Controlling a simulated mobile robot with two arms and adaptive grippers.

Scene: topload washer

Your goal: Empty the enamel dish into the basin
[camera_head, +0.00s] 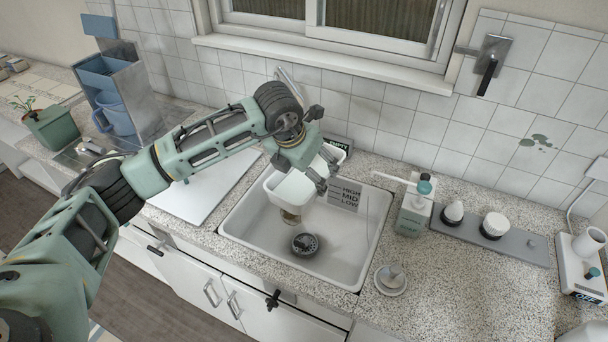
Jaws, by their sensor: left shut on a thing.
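The white enamel dish (287,190) is over the left back part of the sink basin (341,262) and looks tilted. My left gripper (322,172) is shut on the dish and partly covers it. The inside of the dish is mostly hidden, so I cannot tell what is in it. A dark round drain piece (305,244) is on the basin floor. My right gripper is not in view.
A level label (345,194) marked HIGH, MID, LOW is on the basin's back wall. A soap pump bottle (413,208) stands to the right, near a grey tray (518,246). A small round stopper-like thing (391,279) is on the counter. A white board (200,190) lies left.

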